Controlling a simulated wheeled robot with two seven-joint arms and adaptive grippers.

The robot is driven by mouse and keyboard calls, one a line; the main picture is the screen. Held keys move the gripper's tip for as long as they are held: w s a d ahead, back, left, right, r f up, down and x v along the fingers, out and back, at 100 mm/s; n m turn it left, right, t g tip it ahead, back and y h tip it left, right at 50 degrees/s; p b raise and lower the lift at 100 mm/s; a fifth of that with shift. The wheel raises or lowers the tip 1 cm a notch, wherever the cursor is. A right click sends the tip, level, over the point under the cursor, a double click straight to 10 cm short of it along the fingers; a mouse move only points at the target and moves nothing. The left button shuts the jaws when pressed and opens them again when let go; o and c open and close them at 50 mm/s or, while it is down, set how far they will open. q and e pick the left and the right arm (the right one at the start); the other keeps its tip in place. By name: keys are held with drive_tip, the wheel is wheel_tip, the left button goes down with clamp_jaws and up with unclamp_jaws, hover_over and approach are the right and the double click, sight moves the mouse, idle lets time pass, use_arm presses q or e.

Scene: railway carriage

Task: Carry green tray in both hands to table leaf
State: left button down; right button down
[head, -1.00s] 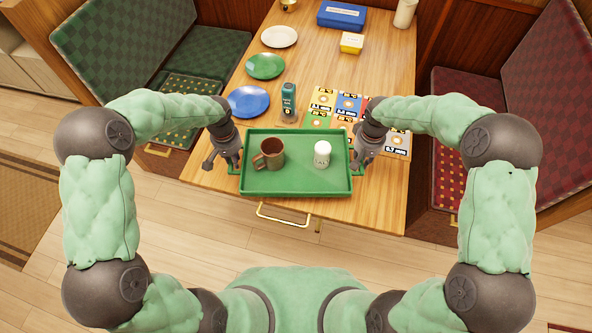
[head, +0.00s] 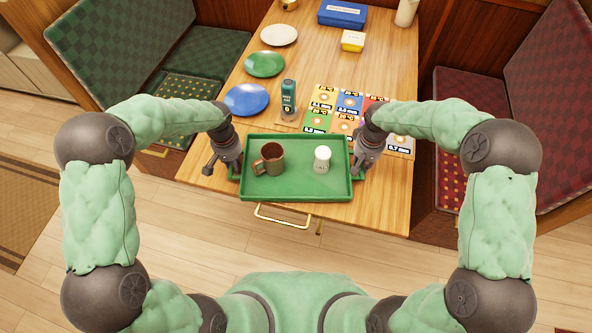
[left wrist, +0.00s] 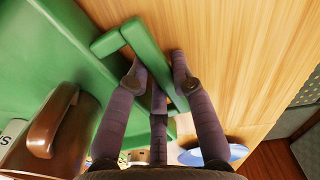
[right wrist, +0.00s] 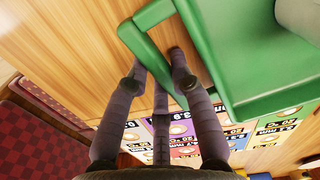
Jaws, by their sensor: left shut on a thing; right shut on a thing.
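The green tray (head: 295,187) is level over the near end of the wooden table (head: 205,150), which I take to be the table leaf. I cannot tell whether the tray touches the wood. A brown mug (head: 270,158) stands upright on its left half and a white lidded jar (head: 322,160) right of centre. My left gripper (head: 236,171) is shut on the tray's left handle, a green bar in the left wrist view (left wrist: 150,60). My right gripper (head: 357,172) is shut on the right handle, also in the right wrist view (right wrist: 185,35).
Beyond the tray are a blue plate (head: 246,100), a green plate (head: 264,64), a white plate (head: 279,35), a dark green bottle (head: 288,98) and coloured cards (head: 350,103). A brass rail (head: 280,219) shows at the front edge. Benches flank the table.

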use_arm(q)
drive_tip(key=c, duration=1.1)
unclamp_jaws()
use_arm(e)
drive_tip(key=c, duration=1.1)
unclamp_jaws()
use_arm(q)
drive_tip(key=shift+r, duration=0.1)
use_arm(e)
drive_tip(key=shift+r, duration=0.1)
